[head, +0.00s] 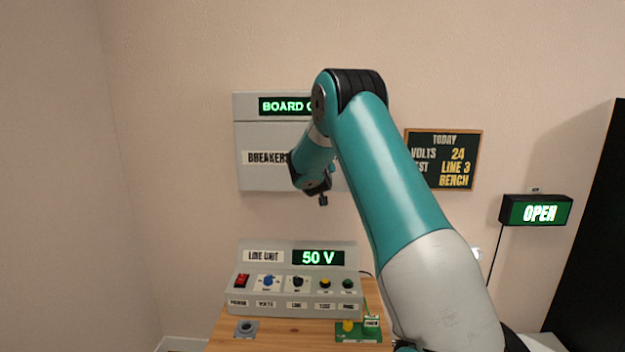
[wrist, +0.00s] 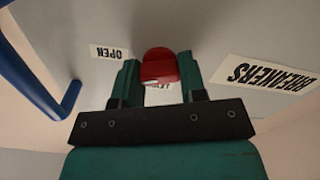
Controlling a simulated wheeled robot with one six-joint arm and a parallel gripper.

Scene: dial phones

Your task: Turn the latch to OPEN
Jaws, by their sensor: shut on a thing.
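The red latch (wrist: 160,66) is on the grey panel face in the wrist view, between the two green fingers of my gripper (wrist: 158,78). The gripper is shut on it. A white OPEN label (wrist: 110,52) lies to the left of the latch, apart from it. Another white label (wrist: 160,92) beneath the latch is mostly hidden, so its word cannot be read. In the head view my gripper (head: 322,192) is in front of the lower part of the grey breaker box (head: 262,178); the latch is hidden there by my arm.
A blue handle (wrist: 38,80) stands out left of the latch in the wrist view; a BREAKERS label (wrist: 268,84) is at right. Below the box, a line unit (head: 295,278) reading 50 V stands on a wooden table (head: 290,345). A chalkboard (head: 443,158) and lit OPEN sign (head: 536,211) hang at right.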

